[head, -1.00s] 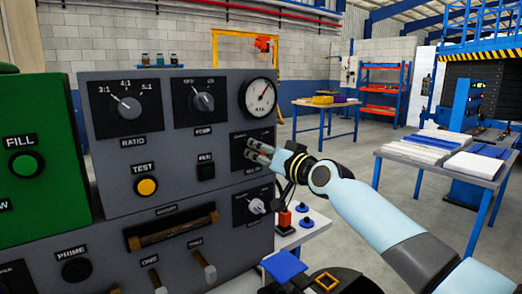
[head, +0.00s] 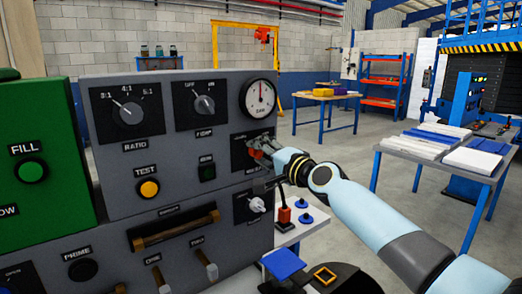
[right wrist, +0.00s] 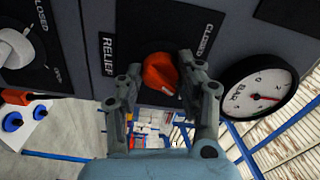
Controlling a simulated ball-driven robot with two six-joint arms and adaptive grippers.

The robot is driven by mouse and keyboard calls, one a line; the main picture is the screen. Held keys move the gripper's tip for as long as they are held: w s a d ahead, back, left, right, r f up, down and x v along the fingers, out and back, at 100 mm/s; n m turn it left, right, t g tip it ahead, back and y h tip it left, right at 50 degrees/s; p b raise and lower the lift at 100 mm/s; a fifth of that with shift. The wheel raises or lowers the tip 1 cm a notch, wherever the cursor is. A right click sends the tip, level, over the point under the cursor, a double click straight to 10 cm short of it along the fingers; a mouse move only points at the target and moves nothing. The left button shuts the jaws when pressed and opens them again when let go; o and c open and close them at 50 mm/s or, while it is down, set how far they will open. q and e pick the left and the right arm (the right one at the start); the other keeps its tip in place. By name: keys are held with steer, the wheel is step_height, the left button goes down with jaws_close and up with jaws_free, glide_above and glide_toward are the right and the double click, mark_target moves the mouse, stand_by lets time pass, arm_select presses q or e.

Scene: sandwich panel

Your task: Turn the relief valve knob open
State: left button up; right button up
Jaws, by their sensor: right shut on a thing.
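The relief valve knob (head: 252,153) is a small red-orange knob on the right side of the grey control panel, below the round gauge. In the right wrist view the knob (right wrist: 160,72) sits on a black plate beside the words RELIEF and CLOSED. My right gripper (head: 262,147) reaches it from the right and covers part of it. In the right wrist view the fingers of this gripper (right wrist: 161,78) are on either side of the knob, shut on it. Its exact turn angle is hard to read. My left gripper is not in view.
The pressure gauge (head: 259,98) is just above the relief plate, its needle near upright. A pale valve knob (head: 256,204) is just below. The panel (head: 225,170) also carries ratio and pump dials, a yellow test button (head: 149,188) and a brown-grip handle (head: 177,230).

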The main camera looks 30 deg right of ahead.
steer(key=shift+m, duration=1.2)
steer(key=shift+p, duration=0.3)
steer(key=shift+f, duration=0.1)
steer(key=o, duration=1.2)
steer(key=shift+c, duration=0.2)
steer(key=shift+s, duration=0.15)
steer(key=s+d, duration=0.1)
steer(key=s, duration=1)
steer(key=shift+s+d, duration=0.35)
